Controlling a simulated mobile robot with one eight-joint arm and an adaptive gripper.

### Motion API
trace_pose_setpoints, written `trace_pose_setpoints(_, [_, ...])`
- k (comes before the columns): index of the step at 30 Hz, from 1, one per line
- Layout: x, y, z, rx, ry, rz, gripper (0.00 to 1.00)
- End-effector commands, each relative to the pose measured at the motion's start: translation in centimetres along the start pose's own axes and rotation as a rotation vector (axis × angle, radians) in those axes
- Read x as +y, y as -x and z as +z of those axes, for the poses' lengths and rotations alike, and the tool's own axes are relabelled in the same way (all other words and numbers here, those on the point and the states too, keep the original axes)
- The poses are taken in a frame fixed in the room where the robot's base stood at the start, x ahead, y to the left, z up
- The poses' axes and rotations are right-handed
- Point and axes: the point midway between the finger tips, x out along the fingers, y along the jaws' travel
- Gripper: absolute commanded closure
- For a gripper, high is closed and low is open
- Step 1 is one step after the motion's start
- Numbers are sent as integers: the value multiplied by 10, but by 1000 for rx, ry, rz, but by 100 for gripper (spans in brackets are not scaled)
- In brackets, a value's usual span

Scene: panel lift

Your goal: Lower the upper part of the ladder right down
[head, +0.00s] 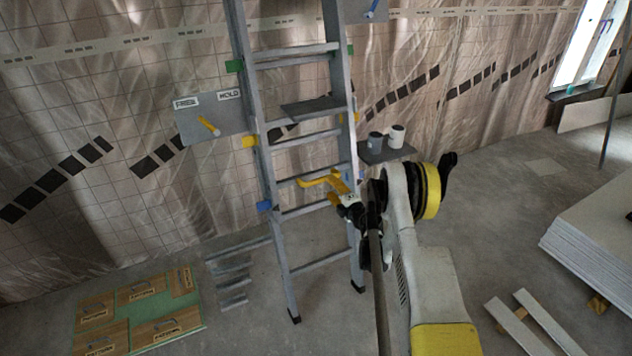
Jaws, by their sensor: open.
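A grey metal ladder (271,185) stands upright in the middle of the head view, against a plastic-covered wall. Its top runs out of the picture, and I cannot tell clearly where the upper part begins. Green, yellow and blue marks sit along its rails. A grey plate (187,126) beside the left rail is labelled FREE and HOLD. A yellow lever (207,124) on it slants up toward the FREE side. My gripper (316,188) is open, with yellow fingers, in front of the lower rungs near the right rail. Contact with the ladder cannot be told.
A grey shelf (376,154) right of the ladder bears a dark cup (375,141) and a white cup (396,135). A blue lever (371,9) shows at top. Stacked panels (590,225) lie right.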

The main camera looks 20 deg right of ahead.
Motion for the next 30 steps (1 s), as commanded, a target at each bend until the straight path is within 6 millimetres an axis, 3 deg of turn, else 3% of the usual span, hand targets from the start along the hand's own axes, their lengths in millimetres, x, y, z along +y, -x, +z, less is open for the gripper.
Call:
trace_pose_setpoints(3, [-4,-25,-1,2,0,0,59])
trace_pose_setpoints(9, [-3,-54,0,1,0,0,59])
trace_pose_setpoints(21, [0,-64,-1,1,0,0,59])
trace_pose_setpoints(22, [0,-64,-1,1,0,0,63])
trace_pose_setpoints(24, [0,-64,-1,1,0,0,85])
trace_pose_setpoints(26, [0,-64,-1,1,0,0,100])
trace_pose_setpoints(30, [0,-64,-1,1,0,0,100])
